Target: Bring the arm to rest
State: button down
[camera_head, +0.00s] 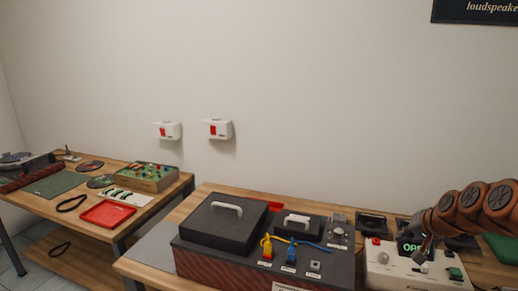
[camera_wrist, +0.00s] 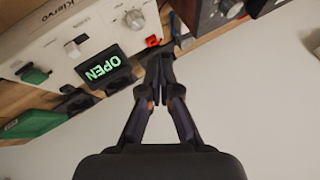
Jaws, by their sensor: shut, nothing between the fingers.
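My gripper (camera_wrist: 160,72) is shut and empty; its fingertips meet in the middle of the wrist view. In the head view my gripper (camera_head: 422,252) hangs at the lower right, in front of a white panel box (camera_head: 385,272). My arm reaches in from the right edge. The box also shows upside down in the wrist view (camera_wrist: 45,48), with a lit green "OPEN" display (camera_wrist: 103,70) close to the fingers. I cannot tell whether the fingertips touch the box.
A dark case with handled lids (camera_head: 215,225) stands left of the white box on a wooden table. A second table at the left holds a red tray (camera_head: 108,213) and a green-topped box (camera_head: 147,177). Two white wall boxes (camera_head: 167,131) hang behind.

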jog(key=s+a+r+n+g+y, duration=0.1)
jog(key=s+a+n+g, duration=0.15)
jog(key=s+a, duration=0.55)
jog(key=s+a+r+n+g, duration=0.1)
jog(key=s+a+n+g, duration=0.15)
jog(key=s+a, duration=0.6)
jog(key=s+a+f+n+g+h, duration=0.1)
jog(key=s+a+f+g, duration=0.1)
jog(key=s, duration=0.9)
jog(key=s+a+f+g+h+p, duration=0.1)
jog(key=s+a, duration=0.3)
jog(key=s, duration=0.7)
jog(key=shift+s+f+n+g, duration=0.2)
jog(key=shift+f+n+g, duration=0.2)
jog(key=shift+g, duration=0.2)
jog(key=shift+d, duration=0.15)
